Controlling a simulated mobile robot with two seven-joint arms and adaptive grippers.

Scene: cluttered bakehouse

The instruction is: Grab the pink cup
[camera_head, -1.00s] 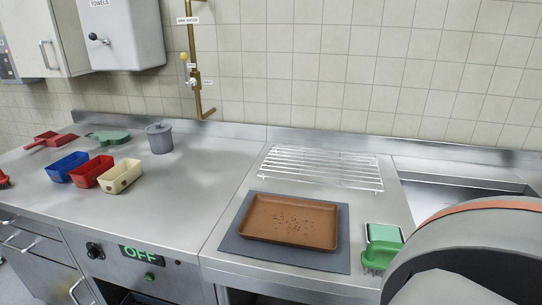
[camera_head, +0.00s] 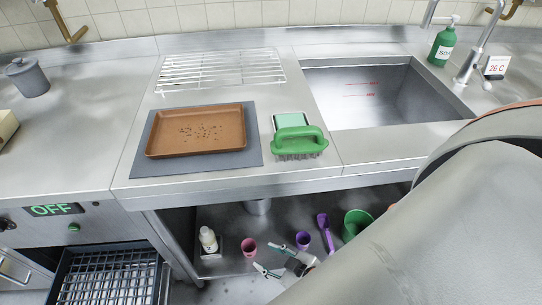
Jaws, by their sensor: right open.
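The pink cup (camera_head: 249,247) stands on the low shelf under the counter, left of the middle of the opening. My right gripper (camera_head: 269,258) is in front of the shelf, just to the right of the pink cup in the picture. Its two fingers are spread apart with nothing between them. I cannot tell how far the fingers are from the cup in depth. My left gripper is out of view.
A purple cup (camera_head: 303,240), a purple scoop (camera_head: 325,233) and a green bucket (camera_head: 352,226) are on the shelf right of the pink cup. A white bottle (camera_head: 208,238) stands left. The counter edge (camera_head: 230,186) overhangs the shelf.

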